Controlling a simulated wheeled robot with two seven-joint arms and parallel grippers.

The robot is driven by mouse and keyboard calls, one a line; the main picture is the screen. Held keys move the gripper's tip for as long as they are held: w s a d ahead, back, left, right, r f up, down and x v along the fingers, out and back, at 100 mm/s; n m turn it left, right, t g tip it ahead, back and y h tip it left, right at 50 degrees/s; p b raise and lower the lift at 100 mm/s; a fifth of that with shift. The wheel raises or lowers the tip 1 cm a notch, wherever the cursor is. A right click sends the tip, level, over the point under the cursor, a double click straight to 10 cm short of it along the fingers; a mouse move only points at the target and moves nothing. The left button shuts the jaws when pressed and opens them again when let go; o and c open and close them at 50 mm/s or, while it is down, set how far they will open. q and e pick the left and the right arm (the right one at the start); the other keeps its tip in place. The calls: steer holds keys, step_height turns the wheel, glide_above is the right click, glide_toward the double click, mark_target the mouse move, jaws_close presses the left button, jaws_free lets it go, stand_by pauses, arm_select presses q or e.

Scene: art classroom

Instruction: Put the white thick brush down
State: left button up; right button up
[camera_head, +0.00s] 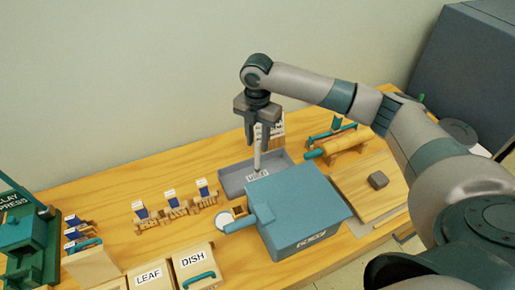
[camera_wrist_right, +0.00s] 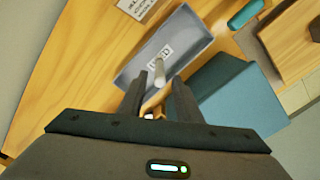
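The white thick brush (camera_head: 257,160) stands about upright in the head view, below and between the fingers of my right gripper (camera_head: 256,137). Its lower end is over or in the grey tray (camera_head: 232,183), which has a white label; I cannot tell whether it touches the tray floor. In the right wrist view the brush (camera_wrist_right: 160,70) lies between the fingertips of my right gripper (camera_wrist_right: 160,82), with a narrow gap on each side. The fingers are apart and do not visibly press on it. My left gripper is not in view.
A blue box (camera_head: 300,205) stands close in front of the tray. A rolling pin (camera_head: 340,143) and a wooden board (camera_head: 365,185) are to the right. Several small labelled stands (camera_head: 174,204) are to the left. Boxes marked LEAF (camera_head: 150,276) and DISH (camera_head: 194,262) are in front.

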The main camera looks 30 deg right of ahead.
step_height(320, 180, up, 8)
steer(key=shift+r+b, duration=0.1)
steer(key=shift+b, duration=0.95)
steer(key=shift+r, duration=0.1)
